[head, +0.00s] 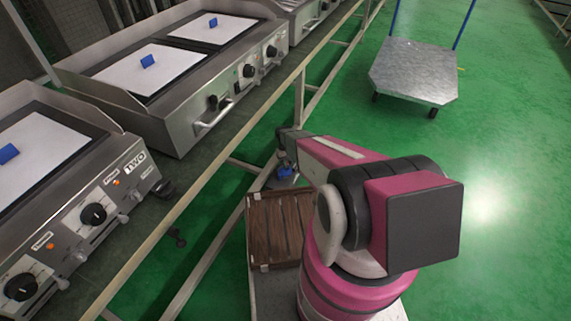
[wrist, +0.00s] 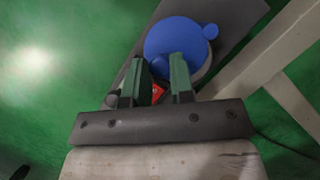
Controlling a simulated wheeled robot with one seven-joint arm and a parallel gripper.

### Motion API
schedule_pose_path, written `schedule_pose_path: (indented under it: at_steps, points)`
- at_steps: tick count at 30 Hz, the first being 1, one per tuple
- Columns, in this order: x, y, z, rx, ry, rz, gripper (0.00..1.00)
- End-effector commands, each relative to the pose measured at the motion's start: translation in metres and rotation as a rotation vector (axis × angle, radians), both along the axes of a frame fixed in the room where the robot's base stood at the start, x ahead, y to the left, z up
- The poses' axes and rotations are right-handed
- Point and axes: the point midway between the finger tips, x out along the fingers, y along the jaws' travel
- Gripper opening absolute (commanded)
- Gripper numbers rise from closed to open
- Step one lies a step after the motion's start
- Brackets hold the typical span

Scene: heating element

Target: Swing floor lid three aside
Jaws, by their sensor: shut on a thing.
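In the wrist view, my gripper (wrist: 163,68) has two green fingers on a round blue piece (wrist: 180,42) with a small blue knob at its right edge. A dark grey flat plate (wrist: 222,22) lies beneath or beside the blue piece; I take it for the floor lid, but no number shows. A small red part (wrist: 157,93) shows between the fingers. In the head view, the blue piece (head: 285,172) is low beside the bench frame, under the end of my arm. My fingertips are not clear there. How the blue piece joins the plate is hidden.
A brown slatted wooden panel (head: 277,228) lies in front of the blue piece. Steel griddles, one labelled TWO (head: 135,163), with white sheets and blue handles, line the bench at left. A grey cart (head: 415,68) stands at back right. Green floor is open at right.

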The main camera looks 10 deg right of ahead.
Motion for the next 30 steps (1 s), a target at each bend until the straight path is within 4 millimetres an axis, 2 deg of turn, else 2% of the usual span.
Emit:
schedule_pose_path:
  at_steps: [16,30]
  points:
    - [-0.031,-0.014,0.002,-0.001,0.000,-0.522,0.00]
    - [-0.058,-0.012,0.002,-0.001,0.001,-0.968,0.00]
